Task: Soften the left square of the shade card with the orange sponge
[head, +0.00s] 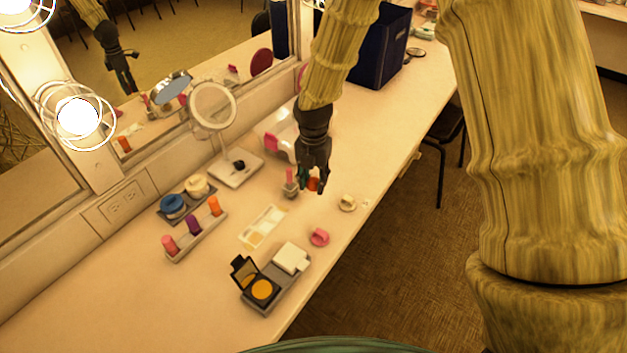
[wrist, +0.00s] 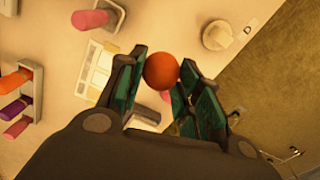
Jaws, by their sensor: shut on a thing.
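My gripper (head: 312,182) is shut on the orange sponge (head: 313,185) and holds it above the counter. In the wrist view the sponge (wrist: 161,71) shows as an orange ball shape between the fingertips of my gripper (wrist: 160,82). The pale shade card (head: 264,227) lies flat on the counter, to the lower left of my gripper in the head view. It shows left of the sponge in the wrist view (wrist: 97,68), partly hidden by a finger. The sponge appears apart from the card. The card's squares are too small to tell apart clearly.
A rack of coloured cylinders (head: 193,234) stands left of the card. An open compact (head: 262,289), a pink roll (head: 320,237) and a cream roll (head: 347,203) lie nearer the edge. A round mirror (head: 212,107) stands behind. Bare counter lies at the lower left.

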